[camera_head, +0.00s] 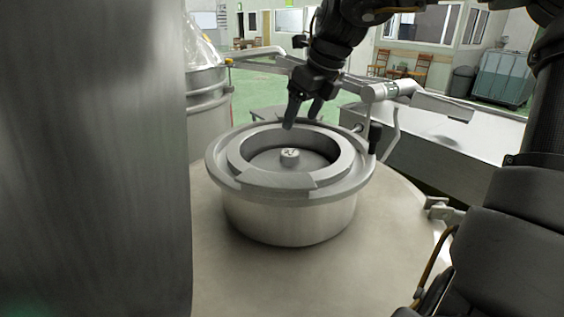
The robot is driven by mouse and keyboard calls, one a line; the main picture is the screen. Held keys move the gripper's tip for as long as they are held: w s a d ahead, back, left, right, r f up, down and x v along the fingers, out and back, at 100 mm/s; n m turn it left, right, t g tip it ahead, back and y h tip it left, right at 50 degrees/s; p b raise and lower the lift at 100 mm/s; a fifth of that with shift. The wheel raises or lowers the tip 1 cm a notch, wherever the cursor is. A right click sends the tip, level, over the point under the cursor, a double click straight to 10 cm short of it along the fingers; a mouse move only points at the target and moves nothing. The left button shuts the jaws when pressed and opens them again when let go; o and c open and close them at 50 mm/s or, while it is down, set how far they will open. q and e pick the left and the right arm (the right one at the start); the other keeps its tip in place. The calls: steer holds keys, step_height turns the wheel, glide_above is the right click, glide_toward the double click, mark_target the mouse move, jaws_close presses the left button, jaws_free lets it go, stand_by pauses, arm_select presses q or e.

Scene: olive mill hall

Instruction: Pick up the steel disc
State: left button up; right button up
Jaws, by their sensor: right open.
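A round steel housing (290,218) stands on a pale round top in the middle of the view. Inside its raised ring lies a flat steel disc (313,160) with a small bright hub (290,155) at its centre. The near part of the ring hides the disc's front edge. My right gripper (303,112) hangs above the far side of the ring, fingers pointing down. It is open and empty, and looks apart from the disc. My left gripper is not in view.
A large grey steel surface (95,150) fills the left side. A pipe with a valve (388,91) and a steel trough (465,140) lie behind and right of the housing. A steel drum (208,95) stands behind left. The pale top (280,280) is clear in front.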

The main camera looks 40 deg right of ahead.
steer(key=p, duration=0.1)
glide_above(290, 153)
steer(key=s, duration=0.2)
steer(key=f, duration=0.4)
steer(key=shift+w+d+f, duration=0.1)
steer(key=shift+d+f, duration=0.1)
steer(key=shift+f, duration=0.2)
steer(key=shift+w+f, duration=0.1)
steer(key=shift+f, duration=0.1)
steer(key=shift+a+f+p, duration=0.1)
steer(key=shift+p, duration=0.2)
steer(key=p+x, duration=0.2)
steer(key=x, duration=0.2)
steer(key=shift+d+f, duration=0.2)
steer(key=shift+f, duration=0.35)
steer(key=shift+a+r, duration=0.1)
steer(key=shift+a, duration=0.05)
steer(key=shift+c, duration=0.7)
steer(key=c, duration=1.2)
